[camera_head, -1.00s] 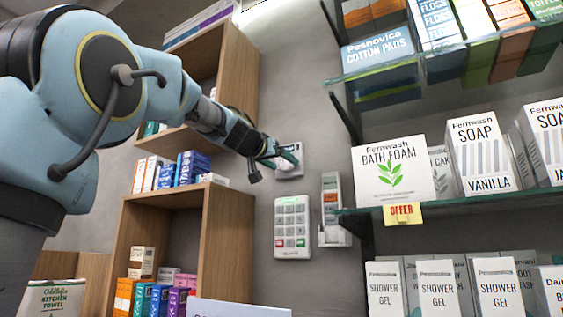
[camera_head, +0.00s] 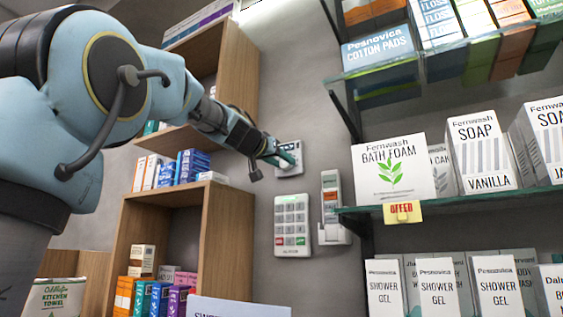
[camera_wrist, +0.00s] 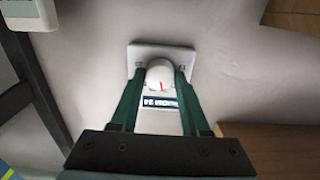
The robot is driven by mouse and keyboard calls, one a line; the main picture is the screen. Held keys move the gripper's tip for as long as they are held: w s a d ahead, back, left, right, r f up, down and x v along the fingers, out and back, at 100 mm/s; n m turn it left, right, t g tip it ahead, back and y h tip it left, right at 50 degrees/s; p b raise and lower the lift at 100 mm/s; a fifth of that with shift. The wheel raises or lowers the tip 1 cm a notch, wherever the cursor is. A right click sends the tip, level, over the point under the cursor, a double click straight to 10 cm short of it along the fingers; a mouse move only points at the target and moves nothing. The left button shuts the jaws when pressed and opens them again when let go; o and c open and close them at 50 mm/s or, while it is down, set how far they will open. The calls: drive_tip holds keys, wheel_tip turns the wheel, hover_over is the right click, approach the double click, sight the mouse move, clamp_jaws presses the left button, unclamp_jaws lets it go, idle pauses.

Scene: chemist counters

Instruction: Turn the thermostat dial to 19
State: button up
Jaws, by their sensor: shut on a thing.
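The thermostat (camera_head: 290,170) is a small white plate on the grey wall, partly hidden by my gripper in the head view. In the wrist view its plate (camera_wrist: 140,54) is seen upside down, with a round white dial (camera_wrist: 160,75) that bears a red mark. A small dark strip with light characters (camera_wrist: 161,102) shows beside the dial, too small to read. My gripper (camera_wrist: 160,78) has its two green fingers on either side of the dial, shut on it. The gripper also shows at the thermostat in the head view (camera_head: 286,157).
A keypad (camera_head: 292,225) and a small wall holder (camera_head: 332,208) are mounted below the thermostat. A wooden shelf (camera_head: 228,245) with boxes stands to the left. Glass shelves (camera_head: 450,205) with soap and shower gel boxes are to the right.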

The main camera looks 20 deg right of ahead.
clamp_jaws()
drive_tip(key=n, duration=0.4)
drive_tip(key=shift+w+a+n, duration=0.1)
drive_tip(key=shift+n, duration=0.2)
drive_tip(key=n, duration=0.4)
drive_tip(key=shift+n, duration=0.3)
drive_tip(key=n, duration=0.4)
drive_tip(key=shift+p, duration=0.4)
drive_tip(key=shift+n+p, duration=0.5)
drive_tip(key=shift+n, duration=1.9)
drive_tip(key=o, duration=1.2)
unclamp_jaws()
drive_tip(key=shift+c, duration=0.2)
